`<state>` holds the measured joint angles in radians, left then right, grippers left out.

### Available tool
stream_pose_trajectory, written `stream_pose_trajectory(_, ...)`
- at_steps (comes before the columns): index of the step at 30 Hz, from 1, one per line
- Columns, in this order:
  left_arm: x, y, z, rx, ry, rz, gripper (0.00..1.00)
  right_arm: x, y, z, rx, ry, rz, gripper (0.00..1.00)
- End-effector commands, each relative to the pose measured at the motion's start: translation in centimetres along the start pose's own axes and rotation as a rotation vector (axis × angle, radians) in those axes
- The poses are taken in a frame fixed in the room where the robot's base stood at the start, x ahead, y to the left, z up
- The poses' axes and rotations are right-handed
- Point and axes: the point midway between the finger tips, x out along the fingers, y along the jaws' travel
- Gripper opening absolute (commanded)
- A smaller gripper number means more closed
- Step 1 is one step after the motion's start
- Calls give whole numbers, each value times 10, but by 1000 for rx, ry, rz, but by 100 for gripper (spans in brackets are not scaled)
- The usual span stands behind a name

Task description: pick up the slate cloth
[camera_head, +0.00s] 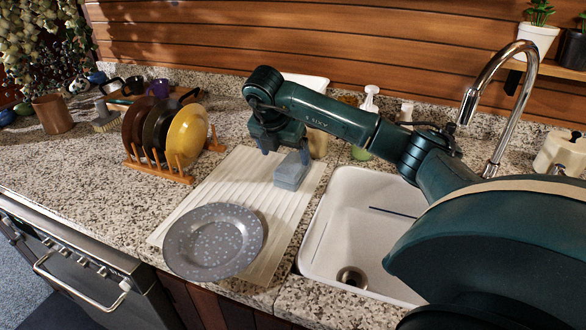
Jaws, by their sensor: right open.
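The slate cloth (291,172) is a small blue-grey folded block on the ribbed cream drying mat (195,207), near the sink's left edge. My right gripper (284,153) is open and pointing down, directly over the back part of the cloth. One finger shows left of the cloth and the other overlaps its upper right. I cannot tell whether the fingers touch it. My left gripper is not in view.
A speckled grey plate (214,240) lies at the front of the mat. A wooden rack (158,169) with several plates stands to the left. The sink (345,235) with its tall tap (510,95) is to the right. Soap bottles (369,99) stand behind my arm.

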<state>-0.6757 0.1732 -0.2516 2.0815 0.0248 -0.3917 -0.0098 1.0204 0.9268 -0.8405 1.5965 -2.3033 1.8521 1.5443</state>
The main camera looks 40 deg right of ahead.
Motion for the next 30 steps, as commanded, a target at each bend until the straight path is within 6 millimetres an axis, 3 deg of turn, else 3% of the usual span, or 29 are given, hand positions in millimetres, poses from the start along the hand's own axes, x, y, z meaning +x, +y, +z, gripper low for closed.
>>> stream_pose_trajectory(8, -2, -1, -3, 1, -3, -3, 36, 23, -1, 1, -1, 0, 0, 84)
stream_pose_trajectory(18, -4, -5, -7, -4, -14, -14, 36, 68, -7, 1, -1, 1, -1, 84)
stream_pose_trajectory(26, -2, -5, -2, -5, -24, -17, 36, 71, -6, 1, -1, 0, 2, 84)
stream_pose_trajectory(30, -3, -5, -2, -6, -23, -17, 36, 70, -6, 1, -1, 0, 2, 73)
